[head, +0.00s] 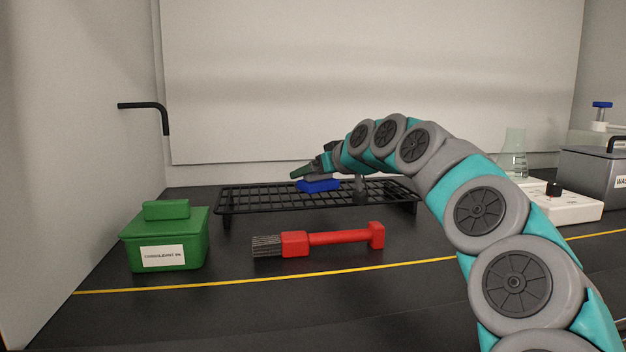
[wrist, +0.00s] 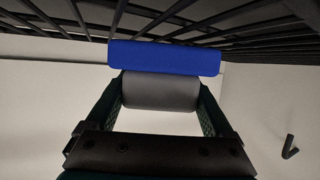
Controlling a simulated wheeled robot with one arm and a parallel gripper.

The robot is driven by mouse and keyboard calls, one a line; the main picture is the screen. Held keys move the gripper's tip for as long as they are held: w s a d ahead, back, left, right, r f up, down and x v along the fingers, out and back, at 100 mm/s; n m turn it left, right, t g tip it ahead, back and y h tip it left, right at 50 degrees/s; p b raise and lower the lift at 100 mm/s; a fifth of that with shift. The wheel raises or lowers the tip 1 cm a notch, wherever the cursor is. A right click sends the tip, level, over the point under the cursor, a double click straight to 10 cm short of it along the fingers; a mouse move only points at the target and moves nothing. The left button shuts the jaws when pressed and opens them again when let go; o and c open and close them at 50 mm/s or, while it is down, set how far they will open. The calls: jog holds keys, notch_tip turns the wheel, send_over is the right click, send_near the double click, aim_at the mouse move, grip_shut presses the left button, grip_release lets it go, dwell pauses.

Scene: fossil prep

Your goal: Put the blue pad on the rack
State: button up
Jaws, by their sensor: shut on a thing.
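The blue pad (head: 318,186) has a blue slab and a grey rounded part; both show in the wrist view, the blue slab (wrist: 165,58) against the rack bars and the grey part between my fingers. My gripper (head: 305,173) is shut on the grey part, and its two fingers also show in the wrist view (wrist: 160,98). The black wire rack (head: 255,199) stands on the bench on short legs. The pad is at the rack's grid, over its middle. I cannot tell whether it touches the bars.
A green lidded box (head: 165,245) with a label stands at the left. A red-handled brush (head: 335,238) lies in front of the rack. A flask (head: 514,155), a white device (head: 570,205) and a grey box (head: 595,170) stand at the right. A yellow line crosses the bench.

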jog(key=shift+f, duration=0.35)
jog(key=o, duration=1.3)
jog(key=shift+c, duration=0.2)
jog(key=shift+r, duration=0.2)
jog(key=b+v, duration=0.1)
jog(key=v, duration=1.1)
